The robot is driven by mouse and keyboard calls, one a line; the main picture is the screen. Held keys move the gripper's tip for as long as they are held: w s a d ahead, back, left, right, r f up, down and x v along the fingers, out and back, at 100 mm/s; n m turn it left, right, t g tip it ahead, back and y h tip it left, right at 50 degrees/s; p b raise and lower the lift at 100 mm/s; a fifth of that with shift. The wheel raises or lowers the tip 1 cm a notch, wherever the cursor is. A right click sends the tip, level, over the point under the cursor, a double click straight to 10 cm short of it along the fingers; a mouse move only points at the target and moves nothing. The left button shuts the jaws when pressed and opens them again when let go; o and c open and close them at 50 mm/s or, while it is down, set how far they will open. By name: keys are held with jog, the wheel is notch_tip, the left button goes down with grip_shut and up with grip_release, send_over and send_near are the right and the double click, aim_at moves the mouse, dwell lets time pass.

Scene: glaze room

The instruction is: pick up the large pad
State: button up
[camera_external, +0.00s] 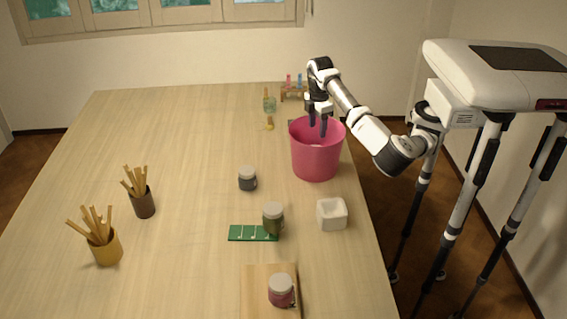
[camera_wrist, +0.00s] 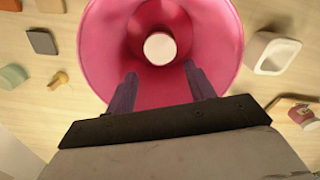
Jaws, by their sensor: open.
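My gripper (camera_external: 318,132) hangs point-down at the mouth of a pink bucket (camera_external: 316,158), its fingers apart and nothing between them. In the wrist view the open fingers (camera_wrist: 158,82) overlap the bucket (camera_wrist: 97,50). A pale round thing (camera_wrist: 160,48) shows inside it, beyond the fingertips; whether it is a pad or a lid I cannot tell. A flat dark grey rectangular pad (camera_wrist: 42,41) lies on the table outside the bucket, left in the wrist view. In the external view it is mostly hidden by the bucket and arm. Which piece is the large pad is not certain.
A white square container (camera_external: 332,214) stands near the bucket. A brush (camera_external: 268,126) lies beyond.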

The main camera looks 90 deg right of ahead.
notch_tip(320, 180, up, 5)
jog(key=m, duration=0.5)
send_over(269, 116)
jog(key=f+p, duration=0.1)
jog(key=f, duration=1.3)
jog(key=shift+s+a+f+p, duration=0.1)
jog(key=shift+s+f+p, duration=0.1)
jog(key=shift+p, duration=0.2)
jog(key=shift+w+d+f+p, duration=0.1)
jog(key=shift+f+p, duration=0.5)
jog(key=shift+f, duration=0.95)
jog(key=shift+w+d+f+p, duration=0.1)
jog(key=shift+f+p, duration=0.5)
jog(key=shift+f, duration=0.9)
jog(key=c, duration=1)
jog(key=shift+r, duration=0.15)
jog(key=shift+c, duration=0.2)
